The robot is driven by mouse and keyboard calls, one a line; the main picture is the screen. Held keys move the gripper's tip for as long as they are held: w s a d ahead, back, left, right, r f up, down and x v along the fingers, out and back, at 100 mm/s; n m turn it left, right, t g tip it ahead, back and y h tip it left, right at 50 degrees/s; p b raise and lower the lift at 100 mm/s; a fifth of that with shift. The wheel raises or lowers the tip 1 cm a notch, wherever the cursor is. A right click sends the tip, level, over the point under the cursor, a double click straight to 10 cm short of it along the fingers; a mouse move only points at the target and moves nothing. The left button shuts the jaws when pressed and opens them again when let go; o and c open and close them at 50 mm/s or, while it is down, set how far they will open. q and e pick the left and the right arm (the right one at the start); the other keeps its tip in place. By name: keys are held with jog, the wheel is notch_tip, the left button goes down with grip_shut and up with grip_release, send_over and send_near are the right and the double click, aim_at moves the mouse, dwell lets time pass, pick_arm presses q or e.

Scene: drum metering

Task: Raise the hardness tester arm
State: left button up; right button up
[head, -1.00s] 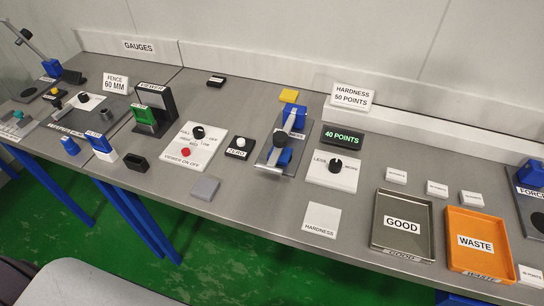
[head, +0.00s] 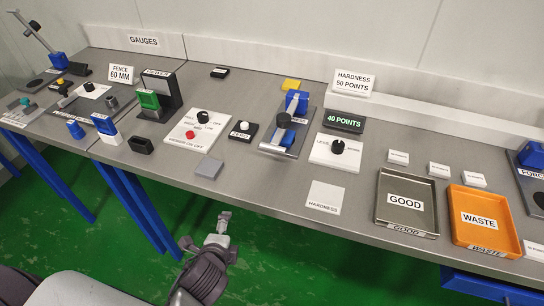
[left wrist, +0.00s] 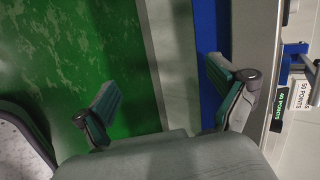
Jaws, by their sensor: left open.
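The hardness tester (head: 297,103) stands mid-bench in the head view, with a blue post, a dark round part and a pale metal bar toward its front. How high its arm sits is hard to tell. The green-lit display (head: 344,121) reading 40 POINTS is to its right. My left gripper (head: 208,232) is in front of the bench, over the green floor, well apart from the tester. In the left wrist view its two fingers (left wrist: 160,75) are spread with nothing between them. The display (left wrist: 281,101) shows at that view's right edge. My right gripper is not in view.
Right of the tester are a LESS/MORE dial (head: 338,148), a GOOD tray (head: 406,222) and an orange WASTE tray (head: 450,220). Left are a ZERO button (head: 242,130) and a control panel (head: 197,130). A grey block (head: 209,168) lies near the bench's front edge.

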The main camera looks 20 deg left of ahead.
pick_arm(q)
jog(key=w+r+m+t, duration=0.1)
jog(key=r+m, duration=0.1)
jog(key=r, duration=0.1)
jog(key=w+r+m+t, duration=0.1)
jog(key=r+m, duration=0.1)
jog(key=r, duration=0.1)
jog(key=w+r+m+t, duration=0.1)
jog(key=r+m, duration=0.1)
jog(key=r, duration=0.1)
jog(key=shift+d+r+m+t+y, duration=0.15)
jog(key=shift+d+m+t+y, duration=0.15)
jog(key=m+t+h, duration=0.4)
jog(key=m, duration=1)
send_near(272, 150)
jog(key=w, duration=0.5)
jog(key=w+p, duration=0.1)
jog(key=w, duration=0.5)
jog(key=shift+d+p, duration=0.25)
jog(key=shift+p, duration=0.05)
